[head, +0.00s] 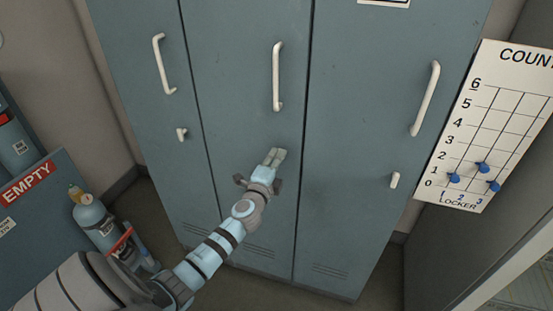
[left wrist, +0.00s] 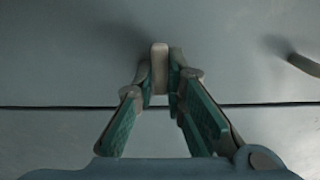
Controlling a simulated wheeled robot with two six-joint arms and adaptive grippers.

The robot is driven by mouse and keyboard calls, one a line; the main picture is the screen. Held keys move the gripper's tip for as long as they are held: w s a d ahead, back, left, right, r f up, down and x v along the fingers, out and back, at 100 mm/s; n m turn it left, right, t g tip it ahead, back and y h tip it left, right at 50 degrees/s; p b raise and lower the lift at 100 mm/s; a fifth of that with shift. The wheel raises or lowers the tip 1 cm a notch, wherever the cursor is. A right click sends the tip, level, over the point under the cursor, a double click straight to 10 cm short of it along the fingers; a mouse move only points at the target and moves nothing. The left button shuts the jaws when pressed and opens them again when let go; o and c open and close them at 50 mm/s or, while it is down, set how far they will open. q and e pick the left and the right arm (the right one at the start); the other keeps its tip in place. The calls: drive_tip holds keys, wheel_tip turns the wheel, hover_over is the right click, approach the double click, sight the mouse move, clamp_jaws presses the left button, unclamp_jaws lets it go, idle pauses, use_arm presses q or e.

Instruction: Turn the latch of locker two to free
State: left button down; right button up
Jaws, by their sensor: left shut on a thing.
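The middle locker (head: 240,60), which I take as locker two, is a tall blue-grey door with a long white handle (head: 277,77). My left gripper (head: 273,158) reaches its lower part, below that handle. In the left wrist view, the left gripper (left wrist: 160,88) is shut on a pale, short latch (left wrist: 160,62), with one finger on each side of it. The latch stands out beyond the fingertips, and its base is partly hidden by them. In the head view the gripper largely hides the latch. My right gripper is in neither view.
The left locker has a latch (head: 182,134), and the right locker has one (head: 395,180). A count board (head: 490,120) with blue pegs hangs at the right. At the lower left are a blue "EMPTY" bin (head: 45,215) and a light blue cylinder (head: 92,215).

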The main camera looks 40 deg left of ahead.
use_arm(q)
drive_tip(key=c, duration=1.6)
unclamp_jaws()
drive_tip(key=shift+c, duration=0.2)
drive_tip(key=v, duration=1.2)
